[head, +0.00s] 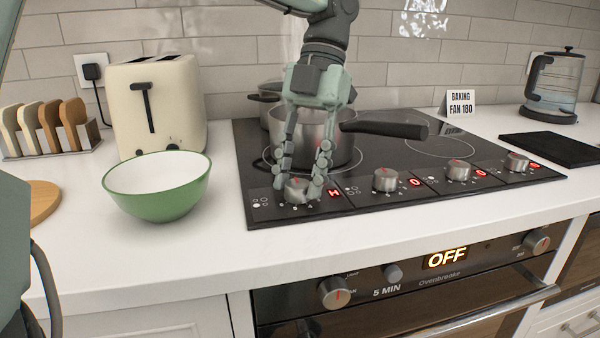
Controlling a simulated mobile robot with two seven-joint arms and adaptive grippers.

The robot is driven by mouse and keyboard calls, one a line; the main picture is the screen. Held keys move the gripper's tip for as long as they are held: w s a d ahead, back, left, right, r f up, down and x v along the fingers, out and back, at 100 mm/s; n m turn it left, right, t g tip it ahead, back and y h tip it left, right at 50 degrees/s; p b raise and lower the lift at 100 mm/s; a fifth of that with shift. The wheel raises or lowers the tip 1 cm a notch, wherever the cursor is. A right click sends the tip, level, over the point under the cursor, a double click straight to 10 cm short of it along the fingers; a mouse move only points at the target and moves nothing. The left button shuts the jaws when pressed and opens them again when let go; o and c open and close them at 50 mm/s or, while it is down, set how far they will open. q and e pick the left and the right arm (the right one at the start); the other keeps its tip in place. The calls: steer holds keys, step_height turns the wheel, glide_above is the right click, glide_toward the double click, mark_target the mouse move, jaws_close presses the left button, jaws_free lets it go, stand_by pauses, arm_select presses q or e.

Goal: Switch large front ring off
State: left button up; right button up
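The black hob (400,165) has a row of silver knobs along its front edge. My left gripper (300,188) points down at the leftmost knob (296,186), with a fingertip close against each side of it. A red H-like sign (334,192) glows beside that knob. The second knob (386,179) has a lit red 0 (415,183) beside it. The third knob (458,171) and the right knob (516,161) also have red displays. A steel pan (340,150) with a dark handle stands on the left front ring, partly behind my gripper. My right gripper is out of view.
A pot (264,97) stands behind the pan. A green bowl (158,192), a cream toaster (155,110) and a toast rack (50,130) are at left. A kettle (553,88) and a sign (460,103) stand at the back right. The oven display (445,259) reads OFF.

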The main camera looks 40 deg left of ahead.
arm_select(q)
steer(key=shift+o, duration=1.4)
steer(key=shift+r, duration=0.1)
steer(key=v, duration=1.1)
steer(key=shift+w+r, duration=0.2)
steer(key=shift+r, duration=0.15)
